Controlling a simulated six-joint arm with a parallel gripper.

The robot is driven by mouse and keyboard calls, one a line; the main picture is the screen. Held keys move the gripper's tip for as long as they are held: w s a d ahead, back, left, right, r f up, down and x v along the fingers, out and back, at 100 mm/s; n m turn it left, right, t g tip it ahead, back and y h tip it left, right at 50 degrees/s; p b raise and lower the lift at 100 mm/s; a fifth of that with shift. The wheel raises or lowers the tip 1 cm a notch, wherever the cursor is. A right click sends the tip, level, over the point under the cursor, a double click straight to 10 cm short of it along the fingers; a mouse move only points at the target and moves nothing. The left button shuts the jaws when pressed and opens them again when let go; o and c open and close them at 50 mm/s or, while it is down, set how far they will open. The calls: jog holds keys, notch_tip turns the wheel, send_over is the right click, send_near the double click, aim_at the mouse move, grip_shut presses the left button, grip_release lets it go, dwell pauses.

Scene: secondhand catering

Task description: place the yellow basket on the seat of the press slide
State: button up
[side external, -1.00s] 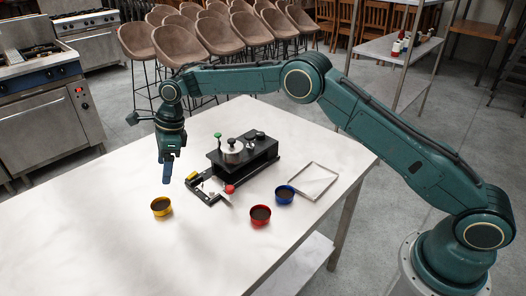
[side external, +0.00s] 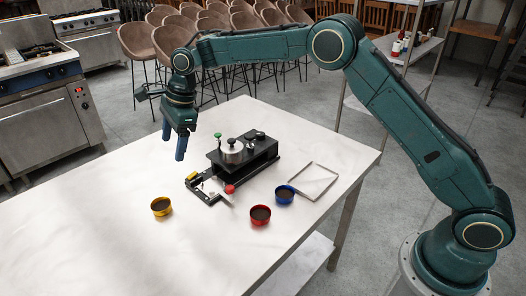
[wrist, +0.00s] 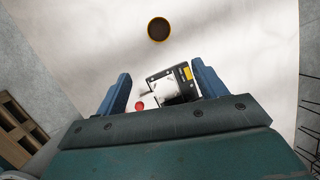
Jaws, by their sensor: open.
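The yellow basket (side external: 161,207) is a small round cup with dark contents, standing upright on the white table. It also shows at the top of the wrist view (wrist: 158,30). The black press (side external: 245,158) stands right of it, and its slide (side external: 208,188) sticks out at the front left, with a red knob and a yellow block. The slide also shows between my fingers in the wrist view (wrist: 172,86); I cannot make out its seat clearly. My gripper (side external: 173,146) is open and empty, high above the table, behind the yellow basket and left of the press.
A red basket (side external: 260,215) and a blue basket (side external: 285,194) stand in front of the press. A square tray or frame (side external: 314,181) lies to their right. The table's left part (side external: 90,205) is bare. Stools and ovens stand beyond the table.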

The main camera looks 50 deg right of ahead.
jog(key=s+d+r+n+t+h, duration=0.1)
jog(key=s+d+r+n, duration=0.45)
jog(key=s+r, duration=0.3)
jog(key=s+d+r+n+t, duration=0.1)
jog(key=s+d+r+n, duration=0.4)
jog(key=s+r, duration=0.4)
jog(key=s+d+f+n, duration=0.1)
jog(key=s+d+n, duration=0.2)
jog(key=s, duration=0.5)
jog(key=s+d+f+n+t+h, duration=0.1)
jog(key=s+d+f+n, duration=0.1)
jog(key=s, duration=0.7)
jog(key=s+d+f+n+h, duration=0.1)
jog(key=s+d+n, duration=0.3)
jog(key=s, duration=0.4)
jog(key=shift+s+f+t, duration=0.25)
jog(key=shift+f+t, duration=0.05)
jog(key=shift+f, duration=0.45)
jog(key=shift+o, duration=0.6)
jog(key=shift+n, duration=0.25)
